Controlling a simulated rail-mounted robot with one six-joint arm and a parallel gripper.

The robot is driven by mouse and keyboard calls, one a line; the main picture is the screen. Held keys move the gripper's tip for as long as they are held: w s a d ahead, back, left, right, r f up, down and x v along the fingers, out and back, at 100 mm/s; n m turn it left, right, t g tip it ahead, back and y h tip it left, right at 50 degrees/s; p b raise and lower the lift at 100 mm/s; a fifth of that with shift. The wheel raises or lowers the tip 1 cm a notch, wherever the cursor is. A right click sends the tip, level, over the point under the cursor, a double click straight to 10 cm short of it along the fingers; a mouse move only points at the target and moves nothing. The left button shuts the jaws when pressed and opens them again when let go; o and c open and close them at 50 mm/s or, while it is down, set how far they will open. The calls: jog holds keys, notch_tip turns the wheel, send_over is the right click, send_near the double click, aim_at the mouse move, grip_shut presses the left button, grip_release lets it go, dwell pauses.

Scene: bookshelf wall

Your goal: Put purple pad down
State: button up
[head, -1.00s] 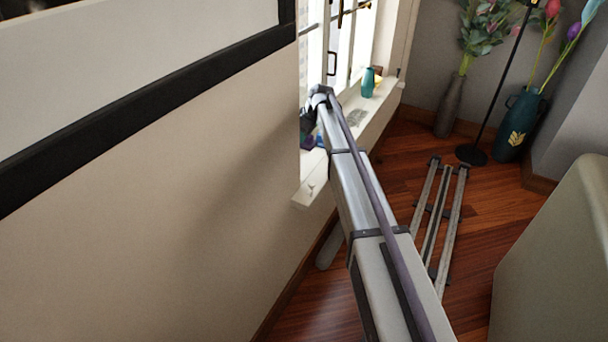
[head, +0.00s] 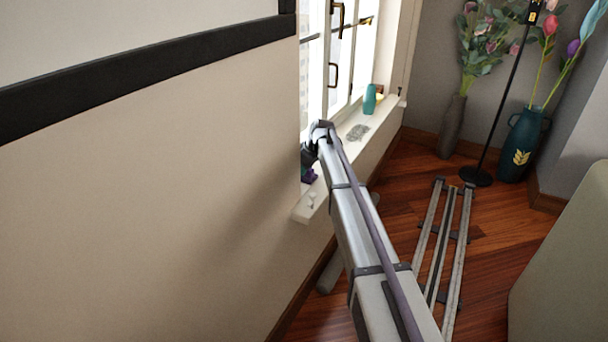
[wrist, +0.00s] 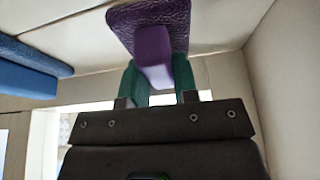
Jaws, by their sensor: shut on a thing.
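The purple pad (wrist: 160,25) has a textured flat face and a smooth block-shaped grip. In the wrist view my gripper (wrist: 157,75) has its green fingers on both sides of this block and is shut on it. In the head view my gripper (head: 309,156) is at the near end of the white window sill (head: 345,155), partly hidden by my arm and the wall edge. A small bit of the purple pad (head: 309,176) shows just below it. I cannot tell whether the pad touches the sill.
A blue object (wrist: 30,68) is at the left of the wrist view. On the sill stand a teal container (head: 370,99) and a small white item (head: 311,200), with a grey patterned patch (head: 357,132) between them. A window (head: 335,60) rises behind the sill.

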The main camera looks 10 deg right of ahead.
jog(key=o, duration=0.8)
jog(key=shift+o, duration=0.2)
jog(key=shift+f, duration=0.15)
jog(key=p+v, duration=0.9)
jog(key=v, duration=0.1)
jog(key=shift+r+p, duration=0.3)
jog(key=shift+r, duration=0.15)
